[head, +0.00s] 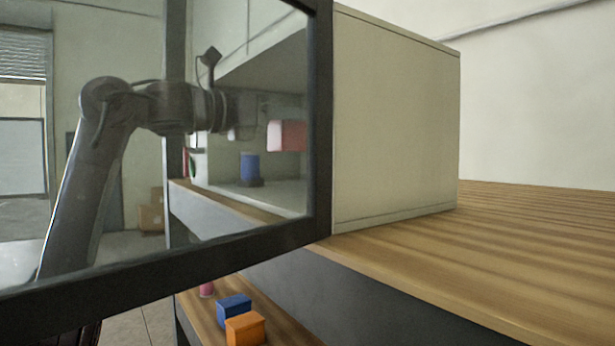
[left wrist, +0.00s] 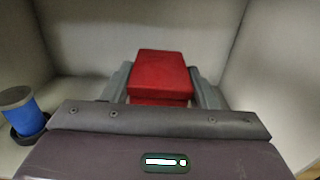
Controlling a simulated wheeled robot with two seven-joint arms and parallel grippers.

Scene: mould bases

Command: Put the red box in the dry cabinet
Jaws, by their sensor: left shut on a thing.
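The red box (head: 287,136) is inside the dry cabinet (head: 395,125), seen through the glass of its open door (head: 322,120). My left gripper (head: 262,134) is shut on the red box and holds it above the cabinet floor. In the left wrist view the red box (left wrist: 160,75) sits between the two fingers of my left gripper (left wrist: 162,90), with pale cabinet walls around it. The far part of the box is clear; its underside is hidden. My right gripper is not in view.
A blue cylinder (head: 249,166) on a dark base stands inside the cabinet, left of the gripper in the left wrist view (left wrist: 17,108). A blue box (head: 234,308) and an orange box (head: 245,329) sit on a lower shelf. The wooden top (head: 520,240) right of the cabinet is clear.

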